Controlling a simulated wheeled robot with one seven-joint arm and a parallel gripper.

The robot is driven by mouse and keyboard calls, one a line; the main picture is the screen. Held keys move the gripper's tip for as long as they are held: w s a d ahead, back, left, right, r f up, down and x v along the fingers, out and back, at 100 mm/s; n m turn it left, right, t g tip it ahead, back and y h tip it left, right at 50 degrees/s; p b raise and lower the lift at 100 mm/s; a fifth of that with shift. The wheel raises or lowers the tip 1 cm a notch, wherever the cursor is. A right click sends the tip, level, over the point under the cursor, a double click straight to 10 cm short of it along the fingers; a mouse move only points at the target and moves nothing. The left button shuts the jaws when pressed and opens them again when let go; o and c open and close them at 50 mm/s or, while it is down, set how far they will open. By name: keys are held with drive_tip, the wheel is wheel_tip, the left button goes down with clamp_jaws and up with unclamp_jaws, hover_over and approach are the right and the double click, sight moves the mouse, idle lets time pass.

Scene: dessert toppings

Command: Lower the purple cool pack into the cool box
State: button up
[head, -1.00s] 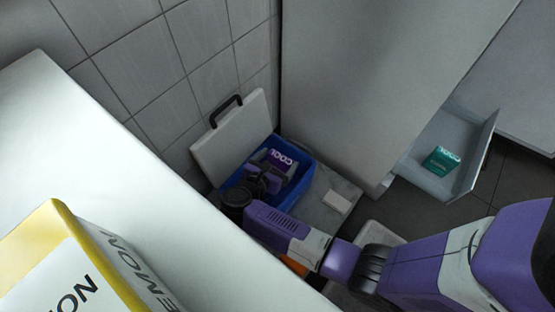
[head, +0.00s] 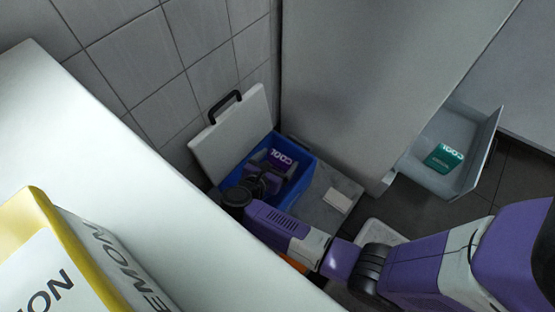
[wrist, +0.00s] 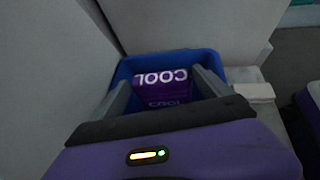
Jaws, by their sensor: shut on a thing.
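The purple cool pack (head: 283,160) with white COOL lettering is inside the walls of the blue cool box (head: 308,166), seen from above. My gripper (head: 268,172) is shut on the pack, with its fingers reaching down into the box. In the wrist view the pack (wrist: 162,90) sits between the two fingers (wrist: 164,88), and the rim of the cool box (wrist: 190,54) surrounds it. The box's white lid with a black handle (head: 232,133) stands open at its back left. I cannot tell whether the pack touches the box floor.
A green COOL pack (head: 444,157) lies in a grey open drawer (head: 480,165) at the right. A small white block (head: 338,201) is beside the box. A white counter (head: 130,190) with a yellow-and-white lemon carton (head: 50,260) borders the left.

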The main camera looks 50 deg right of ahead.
drive_tip(key=shift+f+b, duration=2.2)
drive_tip(key=shift+f, duration=0.25)
idle(1.2)
drive_tip(key=o, duration=1.8)
drive_tip(key=shift+o, duration=0.2)
wheel_tip(320, 180, up, 20)
drive_tip(key=p, duration=0.9)
hover_over(278, 168)
drive_tip(key=shift+a, duration=0.15)
